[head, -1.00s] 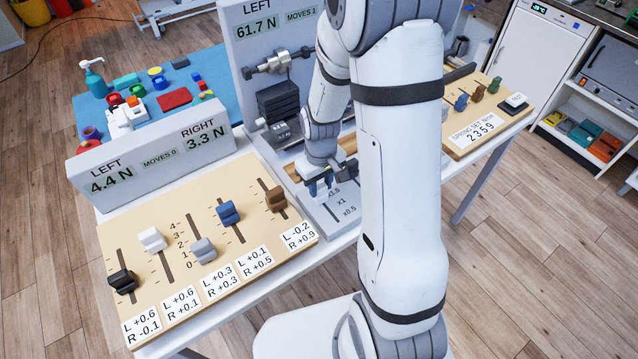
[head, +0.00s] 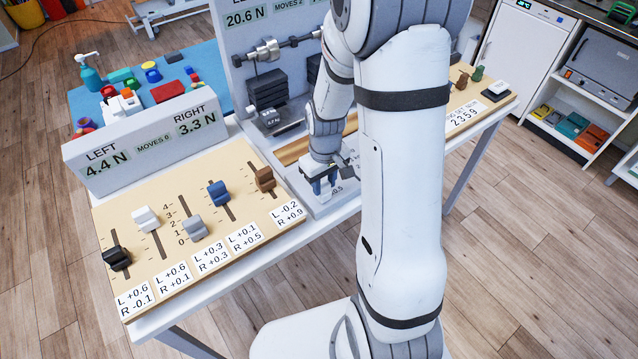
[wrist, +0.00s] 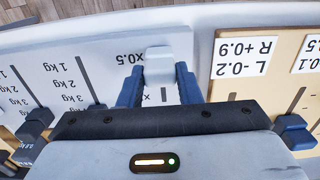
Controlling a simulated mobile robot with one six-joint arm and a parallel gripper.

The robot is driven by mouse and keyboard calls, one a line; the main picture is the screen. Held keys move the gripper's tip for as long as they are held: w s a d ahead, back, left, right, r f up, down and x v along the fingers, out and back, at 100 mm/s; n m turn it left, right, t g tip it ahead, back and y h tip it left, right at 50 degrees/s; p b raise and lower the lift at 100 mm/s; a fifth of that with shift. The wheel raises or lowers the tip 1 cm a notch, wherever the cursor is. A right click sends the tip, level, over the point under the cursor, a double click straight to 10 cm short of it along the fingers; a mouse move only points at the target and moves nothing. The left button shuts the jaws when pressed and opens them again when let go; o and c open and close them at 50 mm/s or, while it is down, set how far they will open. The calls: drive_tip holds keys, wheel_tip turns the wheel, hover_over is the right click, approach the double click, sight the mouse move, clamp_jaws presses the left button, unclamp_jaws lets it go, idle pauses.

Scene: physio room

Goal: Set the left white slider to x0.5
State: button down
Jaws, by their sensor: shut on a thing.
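In the wrist view the left white slider (wrist: 159,64) sits between the blue fingers of my gripper (wrist: 158,78), which is shut on it. The slider is level with the printed x0.5 mark (wrist: 128,58), at that end of its slot. In the head view my gripper (head: 320,184) is down at the front of the grey panel (head: 342,203), and the arm hides part of that panel. The tall display (head: 243,50) behind reads 20.6 N, MOVES 2.
Left of my gripper is a wooden board (head: 140,280) with several coloured sliders. A grey display (head: 140,140) behind it reads left 4.4 N, right 3.3 N. In the wrist view, dark kg sliders (wrist: 38,122) and a blue slider (wrist: 294,132) flank my gripper.

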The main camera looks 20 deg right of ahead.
sight(325, 185)
drive_tip(key=shift+s+f, duration=0.1)
drive_tip(key=shift+s, duration=0.05)
drive_tip(key=c, duration=1.1)
unclamp_jaws()
drive_tip(key=shift+s, duration=0.15)
drive_tip(key=shift+c, duration=0.2)
drive_tip(key=shift+o, duration=0.5)
drive_tip(key=shift+r, duration=0.2)
drive_tip(key=shift+w+r, duration=0.2)
drive_tip(key=shift+r, duration=0.15)
wheel_tip(325, 185, up, 7)
drive_tip(key=shift+f, duration=0.1)
